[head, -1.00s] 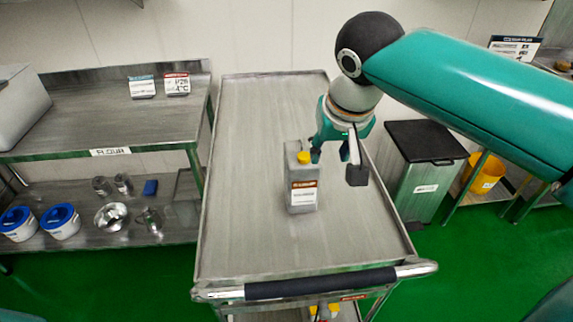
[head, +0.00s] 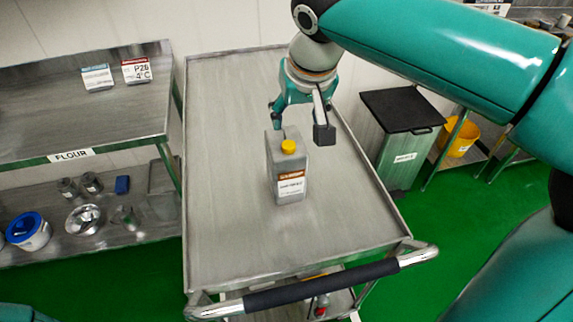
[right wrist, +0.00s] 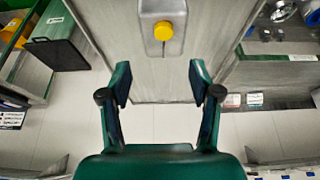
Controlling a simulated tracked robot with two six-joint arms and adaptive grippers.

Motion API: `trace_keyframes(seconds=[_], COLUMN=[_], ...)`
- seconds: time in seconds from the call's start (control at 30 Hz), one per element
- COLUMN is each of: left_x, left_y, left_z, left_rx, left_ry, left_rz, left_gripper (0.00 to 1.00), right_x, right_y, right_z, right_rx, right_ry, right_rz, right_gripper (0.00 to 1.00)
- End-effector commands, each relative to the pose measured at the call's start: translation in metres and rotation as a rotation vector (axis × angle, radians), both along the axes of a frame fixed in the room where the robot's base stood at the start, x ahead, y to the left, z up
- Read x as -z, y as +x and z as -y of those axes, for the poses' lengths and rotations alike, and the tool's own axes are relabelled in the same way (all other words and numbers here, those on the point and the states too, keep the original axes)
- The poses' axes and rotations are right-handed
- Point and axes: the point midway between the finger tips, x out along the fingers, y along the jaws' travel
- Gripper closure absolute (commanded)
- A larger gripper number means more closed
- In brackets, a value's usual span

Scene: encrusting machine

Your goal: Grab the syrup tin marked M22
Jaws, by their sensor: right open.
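A grey tin (head: 287,168) with a yellow cap and a brown-and-white label stands upright on the steel cart top (head: 225,220). The label's small print is too blurred to read, so I cannot tell whether it says M22. My right gripper (head: 302,125) is open behind the tin, at its far side, with its fingers spread. In the right wrist view the tin (right wrist: 160,38) shows beyond the open fingers of the gripper (right wrist: 158,85), lined up between them and not gripped. My left gripper is not in view.
The cart has a black-gripped handle (head: 322,285) at its front. A steel shelf unit (head: 40,125) marked FLOUR, holding bowls and small tins, stands left. A black-lidded bin (head: 402,110) and yellow bucket (head: 460,138) are right. The cart top around the tin is clear.

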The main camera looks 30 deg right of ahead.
Motion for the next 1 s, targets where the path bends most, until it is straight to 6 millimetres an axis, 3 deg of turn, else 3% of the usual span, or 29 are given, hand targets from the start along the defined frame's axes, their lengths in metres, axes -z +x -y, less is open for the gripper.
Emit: trace_keyframes(seconds=[0.03, 0.17, 0.2, 0.6, 1.0], left_x=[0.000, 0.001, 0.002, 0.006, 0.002], left_y=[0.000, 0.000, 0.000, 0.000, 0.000], left_z=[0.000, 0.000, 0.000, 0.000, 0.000], left_rx=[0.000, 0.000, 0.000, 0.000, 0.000], left_ry=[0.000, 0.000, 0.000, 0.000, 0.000], left_rz=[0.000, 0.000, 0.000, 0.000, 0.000], left_gripper=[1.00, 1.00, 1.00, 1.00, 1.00], right_x=[0.001, 0.011, 0.017, 0.090, 0.118], right_y=[0.001, 0.005, 0.007, 0.037, 0.054], right_z=[-0.001, 0.000, 0.001, 0.008, 0.009], right_rx=[-0.001, -0.001, -0.001, -0.002, -0.003], right_ry=[0.000, -0.001, -0.002, -0.001, 0.000], right_rz=[0.000, -0.003, -0.004, -0.004, -0.003], right_gripper=[0.23, 0.02, 0.00, 0.00, 0.00])
